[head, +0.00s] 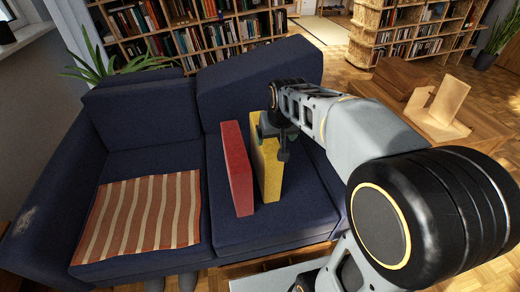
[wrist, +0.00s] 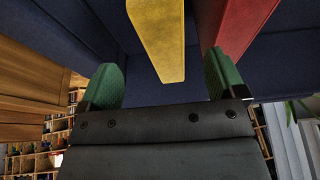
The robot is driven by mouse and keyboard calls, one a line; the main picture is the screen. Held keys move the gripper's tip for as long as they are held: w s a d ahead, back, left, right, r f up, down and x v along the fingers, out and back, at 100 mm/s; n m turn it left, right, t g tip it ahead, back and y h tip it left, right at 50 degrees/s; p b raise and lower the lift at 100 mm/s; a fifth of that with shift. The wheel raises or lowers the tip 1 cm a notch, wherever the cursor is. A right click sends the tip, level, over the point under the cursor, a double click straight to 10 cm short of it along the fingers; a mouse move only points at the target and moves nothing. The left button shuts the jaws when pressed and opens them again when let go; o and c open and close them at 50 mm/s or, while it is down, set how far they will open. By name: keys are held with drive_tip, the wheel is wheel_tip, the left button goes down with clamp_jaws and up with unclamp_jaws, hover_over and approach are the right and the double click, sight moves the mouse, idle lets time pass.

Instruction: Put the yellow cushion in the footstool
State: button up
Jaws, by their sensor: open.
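The yellow cushion (head: 268,170) stands upright on edge on the right seat of the dark blue sofa (head: 235,225). The red cushion (head: 237,168) stands upright just left of it, with a narrow gap. My gripper (head: 270,133) is at the upper part of the yellow cushion. In the wrist view, the open green fingers of my gripper (wrist: 162,62) lie either side of the yellow cushion (wrist: 160,38), with visible gaps. One finger is between it and the red cushion (wrist: 240,25), close to the red one. I cannot identify a footstool in either view.
A striped orange blanket (head: 140,217) lies on the left seat. A wooden table (head: 465,135) with a wooden stand (head: 445,105) is at the right, behind my arm. Bookshelves (head: 200,35) stand behind the sofa. A plant (head: 110,65) is at the back left.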

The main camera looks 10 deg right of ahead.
drive_tip(key=shift+o, duration=0.8)
drive_tip(key=w+r+p, duration=0.1)
drive_tip(key=w+r, duration=0.1)
drive_tip(key=w, duration=0.4)
drive_tip(key=shift+w+r, duration=0.15)
drive_tip(key=shift+w, duration=0.2)
drive_tip(key=b+x, duration=0.1)
drive_tip(key=x, duration=0.5)
drive_tip(key=shift+w+a+b, duration=0.1)
drive_tip(key=shift+w+b, duration=0.25)
drive_tip(key=shift+w, duration=0.15)
drive_tip(key=shift+t, duration=0.3)
drive_tip(key=shift+b+x, duration=1.15)
drive_tip(key=shift+x, duration=2.15)
drive_tip(key=shift+f, duration=0.25)
